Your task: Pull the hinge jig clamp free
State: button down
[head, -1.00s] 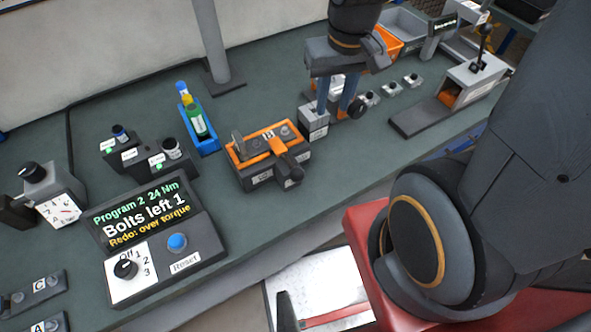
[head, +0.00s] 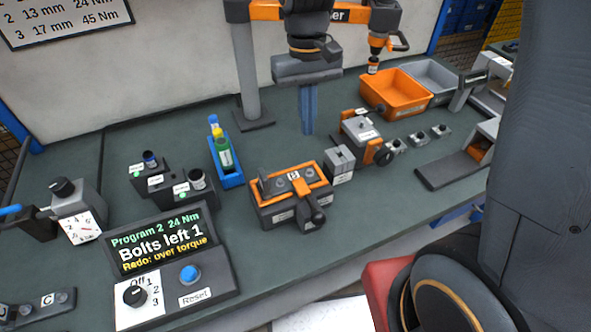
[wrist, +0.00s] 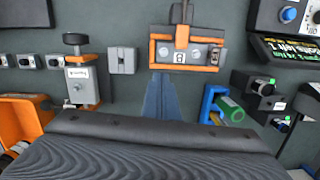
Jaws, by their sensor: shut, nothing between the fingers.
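A dark jig block (head: 262,214) with an orange frame and a "B" label sits mid-bench in the head view. A black handle (head: 314,212), apparently its clamp's, lies over its front side, pointing toward the bench's front edge. The block is at the top of the wrist view (wrist: 186,68), with a grey metal upright on it. I cannot read any label naming the hinge jig. My gripper (head: 308,130) points down behind the jig, its blue fingers together and empty. In the wrist view the fingers (wrist: 160,80) end just short of the jig, apparently apart from it.
A small grey block (head: 340,164) and an orange-and-grey vise (head: 362,132) with a black knob stand right of the jig. A blue holder (head: 228,168) with bottles stands left. A control panel (head: 200,285) reads "Bolts left 1". An orange bin (head: 397,93) is at the back right.

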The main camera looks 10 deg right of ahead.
aim_at(294, 179)
jog(key=w+a+n+g, duration=0.1)
jog(key=w+a, duration=0.1)
jog(key=a, duration=0.4)
jog(key=shift+h, duration=0.3)
jog(key=p+x, duration=0.1)
jog(key=x, duration=0.5)
jog(key=p+x, duration=0.1)
jog(key=x, duration=0.2)
jog(key=shift+s+d+f+p, duration=0.15)
jog(key=shift+s+d+p, duration=0.05)
jog(key=shift+s+p, duration=0.15)
jog(key=s, duration=0.1)
jog(key=s+p, duration=0.1)
jog(key=shift+s+d+r, duration=0.25)
jog(key=shift+d, duration=0.1)
jog(key=shift+s+d+f+p, duration=0.15)
jog(key=shift+s+p, duration=0.2)
jog(key=shift+s, duration=0.2)
